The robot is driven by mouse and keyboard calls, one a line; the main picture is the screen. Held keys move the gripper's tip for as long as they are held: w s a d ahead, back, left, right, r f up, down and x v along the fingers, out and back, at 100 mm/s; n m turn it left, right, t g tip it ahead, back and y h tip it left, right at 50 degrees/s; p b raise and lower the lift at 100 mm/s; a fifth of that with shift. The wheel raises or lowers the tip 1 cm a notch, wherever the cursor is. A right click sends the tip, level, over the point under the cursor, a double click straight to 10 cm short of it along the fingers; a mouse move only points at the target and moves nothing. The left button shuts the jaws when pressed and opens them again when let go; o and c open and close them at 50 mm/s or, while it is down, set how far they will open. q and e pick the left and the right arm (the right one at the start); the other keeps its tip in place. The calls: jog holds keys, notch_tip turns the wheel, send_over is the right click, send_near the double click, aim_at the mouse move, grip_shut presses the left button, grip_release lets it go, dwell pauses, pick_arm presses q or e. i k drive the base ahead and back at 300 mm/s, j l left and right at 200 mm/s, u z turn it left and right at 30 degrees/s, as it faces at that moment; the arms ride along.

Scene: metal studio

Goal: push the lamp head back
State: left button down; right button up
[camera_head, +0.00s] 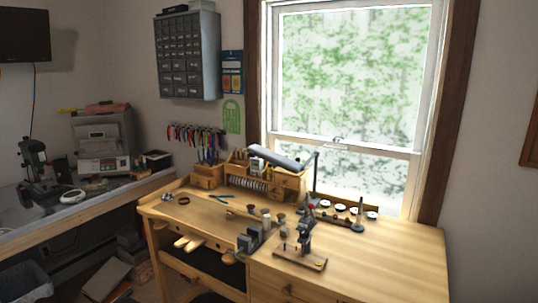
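The desk lamp stands at the back of the wooden workbench in the head view, in front of the window. Its lamp head (276,158) is a long grey bar that slopes down from upper left to lower right. It sits above the small wooden drawer organizer (240,172). A dark thin lamp arm (315,176) rises to the right of the head. How the head joins the arm is too small to tell. Neither of my grippers shows in this view.
The workbench (410,258) has bare wood at its right end. A small drill press (306,235), a vise (252,240) and round tins (340,207) stand on it. A side bench (60,218) with machines is at the left. Boxes lie on the floor.

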aim_at(287, 164)
jog(key=i+j+z, duration=0.1)
jog(key=j, duration=0.35)
jog(key=i+j+z, duration=0.1)
jog(key=j, duration=0.4)
jog(key=i+j+z, duration=0.1)
jog(key=i+j, duration=0.15)
jog(key=j, duration=0.25)
jog(key=i+j, duration=0.1)
jog(key=j, duration=0.4)
jog(key=i+j+z, duration=0.15)
jog(key=j, duration=0.35)
